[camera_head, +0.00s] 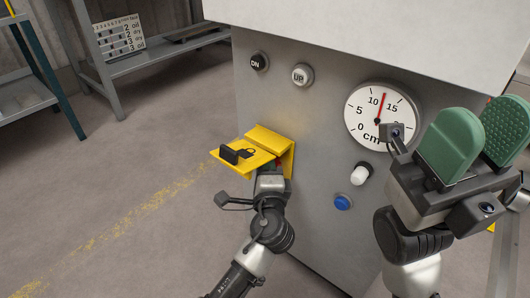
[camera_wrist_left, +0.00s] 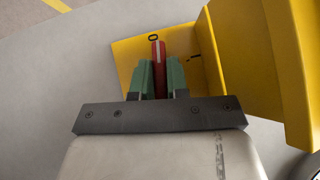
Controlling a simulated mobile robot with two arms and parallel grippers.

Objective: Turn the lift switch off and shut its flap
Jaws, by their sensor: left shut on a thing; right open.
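The yellow flap (camera_head: 240,158) stands open, sticking out from the grey panel in the head view. It fills the upper right of the left wrist view (camera_wrist_left: 262,65). The red switch handle (camera_wrist_left: 159,55) lies over a yellow plate (camera_wrist_left: 128,55), its tip at the 0 mark and away from the I mark. My left gripper (camera_wrist_left: 159,78) is shut on the red handle, with a green finger on each side. In the head view this gripper is below the flap, its fingertips mostly hidden. My right gripper (camera_head: 480,138) is open and empty at the right, in front of the panel.
The panel (camera_head: 310,130) also carries an ON button (camera_head: 259,62), an UP button (camera_head: 302,75), a cm dial (camera_head: 375,108), a white knob (camera_head: 360,174) and a blue button (camera_head: 343,202). Shelves (camera_head: 150,50) stand at the back left. The floor left of the panel is clear.

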